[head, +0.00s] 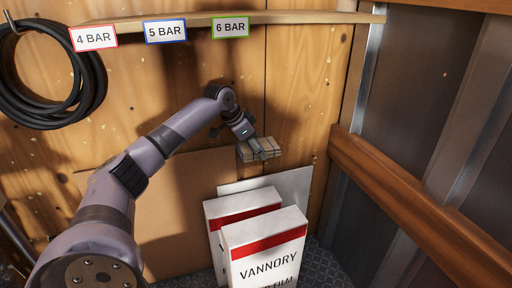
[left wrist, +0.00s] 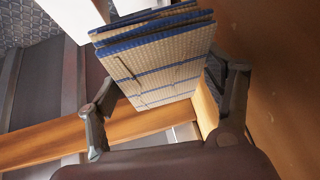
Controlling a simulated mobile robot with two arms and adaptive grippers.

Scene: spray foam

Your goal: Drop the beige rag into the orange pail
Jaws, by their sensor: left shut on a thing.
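The beige rag (head: 273,147) is a folded pad with dark blue stripes. My left gripper (head: 257,148) is shut on it and holds it in the air in front of the wooden wall, above the white boxes. In the left wrist view the rag (left wrist: 155,68) sits between the two fingers of my left gripper (left wrist: 162,85), its layered folded edge pointing away. The orange pail is in neither view. My right gripper is not in view.
Two white boxes with red bands, the front one (head: 265,253) marked VANNORY, stand below the rag. A pale panel (head: 295,187) and a brown board (head: 165,215) lean behind. A wooden rail (head: 420,215) runs along the right wall. A black hose coil (head: 97,75) hangs upper left.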

